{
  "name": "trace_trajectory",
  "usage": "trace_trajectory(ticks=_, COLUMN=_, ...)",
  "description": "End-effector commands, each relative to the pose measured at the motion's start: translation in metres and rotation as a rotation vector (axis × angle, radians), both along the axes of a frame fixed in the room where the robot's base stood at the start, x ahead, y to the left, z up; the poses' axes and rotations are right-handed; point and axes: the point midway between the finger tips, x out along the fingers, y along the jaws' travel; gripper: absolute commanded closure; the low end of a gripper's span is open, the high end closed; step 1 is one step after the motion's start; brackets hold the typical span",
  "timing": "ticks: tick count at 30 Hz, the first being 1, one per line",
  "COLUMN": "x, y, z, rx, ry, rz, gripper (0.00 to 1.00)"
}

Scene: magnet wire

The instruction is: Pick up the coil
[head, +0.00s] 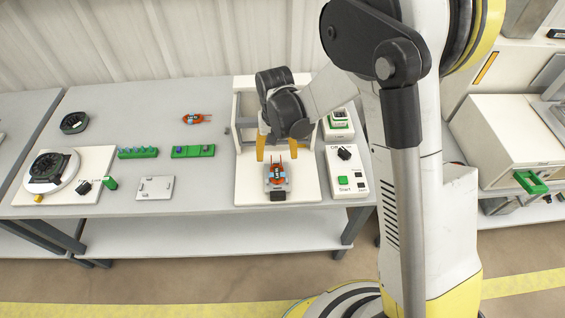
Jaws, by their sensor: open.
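One coil (277,174) sits in a small grey holder on the white base plate (246,190) of a fixture, with thin prongs pointing up. The other coil (194,118) lies on the table further back and to the left. My gripper (276,155) has yellow fingertips spread apart, one on each side, just above and behind the coil in the holder. Nothing shows between the fingers. I cannot tell whether they touch the coil.
A white frame (241,84) stands behind my gripper. A control box with a green Start button (342,181) is at the right. Green racks (137,153), a grey plate (155,187) and a black round device (50,171) are on the left. The table's back middle is mostly clear.

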Motion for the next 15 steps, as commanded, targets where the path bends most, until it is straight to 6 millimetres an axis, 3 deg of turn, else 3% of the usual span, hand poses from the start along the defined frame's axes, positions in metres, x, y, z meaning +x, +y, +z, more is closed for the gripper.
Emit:
trace_trajectory(ticks=7, x=0.001, y=0.0, z=-0.041, rx=0.0, ry=-0.001, rz=0.0, gripper=0.3)
trace_trajectory(ticks=15, x=0.003, y=0.0, z=-0.067, rx=0.0, ry=-0.001, rz=0.0, gripper=0.3)
